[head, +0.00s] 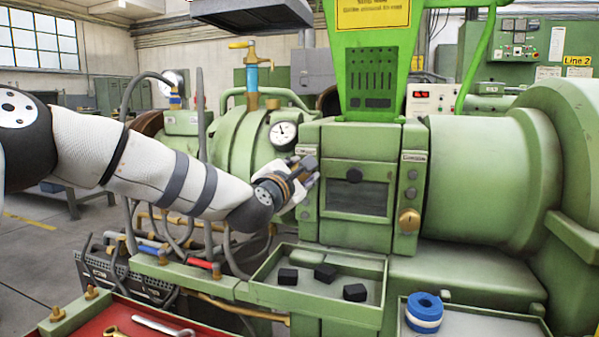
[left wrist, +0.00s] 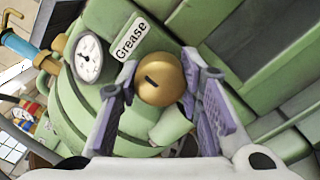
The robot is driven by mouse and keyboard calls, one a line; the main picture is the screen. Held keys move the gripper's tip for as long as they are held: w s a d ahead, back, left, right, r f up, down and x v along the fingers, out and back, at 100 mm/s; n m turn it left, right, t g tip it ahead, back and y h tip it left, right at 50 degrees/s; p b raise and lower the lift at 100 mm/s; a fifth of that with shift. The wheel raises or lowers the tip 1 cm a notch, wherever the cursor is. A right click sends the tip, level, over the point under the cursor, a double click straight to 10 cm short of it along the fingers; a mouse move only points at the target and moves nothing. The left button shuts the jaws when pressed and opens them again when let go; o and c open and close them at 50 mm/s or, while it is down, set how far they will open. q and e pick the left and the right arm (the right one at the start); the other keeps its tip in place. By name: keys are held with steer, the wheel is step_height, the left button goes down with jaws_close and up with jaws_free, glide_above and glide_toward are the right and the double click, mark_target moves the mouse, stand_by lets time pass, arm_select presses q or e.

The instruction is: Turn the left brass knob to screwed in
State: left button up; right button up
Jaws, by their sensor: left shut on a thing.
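The left brass knob (left wrist: 161,80) is a round, gold-coloured knob with a dark slot, seen in the left wrist view just below the "Grease" label (left wrist: 131,38). My left gripper (left wrist: 160,98) has its two purple-grey fingers on either side of the knob, shut on it. In the head view my left gripper (head: 307,172) reaches the left edge of the green front housing and hides the left knob. A second brass knob (head: 409,219) shows on the right side of the housing. My right gripper is in neither view.
A pressure gauge (head: 283,134) sits left of the housing. A green tray (head: 262,277) with several black blocks lies below. A blue and white roll (head: 424,312) stands at the lower right. A red tray (head: 98,318) with tools is at the lower left.

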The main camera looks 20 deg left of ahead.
arm_select(q)
steer(key=m, duration=0.2)
steer(key=m+p, duration=0.1)
steer(key=m, duration=0.1)
steer(key=shift+r, duration=0.3)
steer(key=m+p, duration=0.1)
steer(key=m, duration=0.2)
steer(key=shift+m, duration=0.4)
steer(key=m, duration=0.3)
steer(key=shift+f+m, duration=0.15)
steer(key=shift+m, duration=0.15)
steer(key=m, duration=0.4)
steer(key=shift+m, duration=0.3)
steer(key=m, duration=1.4)
steer(key=shift+d, duration=0.1)
steer(key=shift+m, duration=2.4)
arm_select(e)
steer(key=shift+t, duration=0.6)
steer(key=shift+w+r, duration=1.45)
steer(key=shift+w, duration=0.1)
